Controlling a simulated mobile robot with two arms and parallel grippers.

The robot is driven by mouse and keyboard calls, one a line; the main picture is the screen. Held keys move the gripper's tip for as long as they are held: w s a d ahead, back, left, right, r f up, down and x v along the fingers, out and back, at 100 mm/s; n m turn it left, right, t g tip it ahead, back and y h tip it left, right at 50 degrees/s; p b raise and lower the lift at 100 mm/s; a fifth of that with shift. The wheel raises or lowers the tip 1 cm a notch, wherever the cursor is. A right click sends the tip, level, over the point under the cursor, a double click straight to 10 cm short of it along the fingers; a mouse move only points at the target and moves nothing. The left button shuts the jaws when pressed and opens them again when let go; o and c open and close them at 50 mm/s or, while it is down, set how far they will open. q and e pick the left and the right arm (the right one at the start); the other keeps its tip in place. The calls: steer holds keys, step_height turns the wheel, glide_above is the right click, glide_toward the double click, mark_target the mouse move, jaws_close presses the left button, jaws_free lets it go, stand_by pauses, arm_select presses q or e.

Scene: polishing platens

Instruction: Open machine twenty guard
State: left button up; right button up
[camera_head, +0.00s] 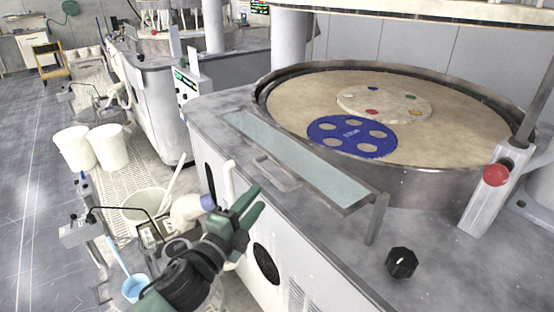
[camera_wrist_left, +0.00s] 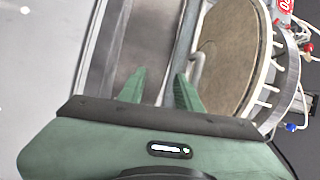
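The guard (camera_head: 300,157) is a long, clear, metal-framed panel along the near side of the round polishing tub. A metal handle (camera_head: 277,172) sticks out from its front edge. My left gripper (camera_head: 253,199) is in front of the machine, a little below and left of the handle, and appears apart from it. In the left wrist view its two green fingers (camera_wrist_left: 158,88) are spread with nothing between them. A pale bar, possibly the handle, shows beyond the fingers there. My right gripper is not in view.
The tub holds a tan platen (camera_head: 290,95) with a blue carrier disc (camera_head: 352,137) and a pale round plate (camera_head: 383,104). A red button (camera_head: 496,175) and a black knob (camera_head: 401,262) are at right. White buckets (camera_head: 108,147) stand on the left walkway.

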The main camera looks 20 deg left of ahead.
mark_target(271, 174)
arm_select(q)
steer(key=shift+m+t+h, duration=0.5)
steer(key=shift+m, duration=0.2)
steer(key=r, duration=0.2)
steer(key=d+r, duration=0.1)
steer(key=s+r, duration=0.1)
steer(key=r, duration=0.1)
steer(key=shift+d+r, duration=0.3)
steer(key=shift+f+p+x, duration=0.1)
steer(key=shift+p+x, duration=0.5)
steer(key=shift+x, duration=1.2)
steer(key=shift+f+p+x, duration=0.15)
steer(key=shift+p+x, duration=0.4)
steer(key=shift+x, duration=1.25)
jaws_close()
steer(key=shift+r, duration=0.1)
